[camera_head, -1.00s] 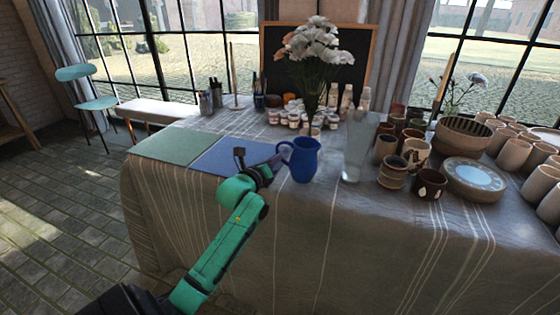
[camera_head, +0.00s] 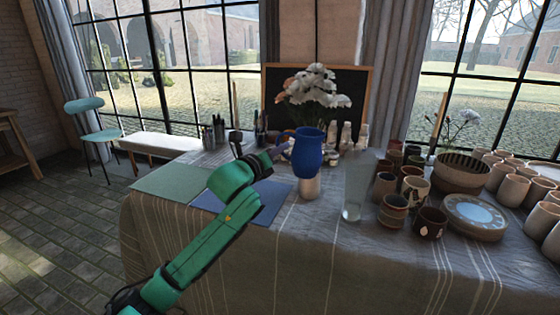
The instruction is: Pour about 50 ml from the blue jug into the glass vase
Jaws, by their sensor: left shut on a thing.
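The blue jug (camera_head: 308,155) is upright and held in the air above the front part of the table. My left gripper (camera_head: 279,149) is shut on it at its handle side, on the left. The gripper's fingertips are hard to make out against the jug. The clear glass vase (camera_head: 355,190) stands upright on the table to the right of the jug, apart from it. I cannot see inside the jug, and no liquid is seen flowing. My right gripper is not in view.
A pale cylindrical vessel (camera_head: 310,187) shows just below the jug. White flowers (camera_head: 313,87) rise behind it. Several cups (camera_head: 393,211) and a stack of plates (camera_head: 474,217) stand right of the vase. Green (camera_head: 170,181) and blue (camera_head: 243,203) mats lie on the left.

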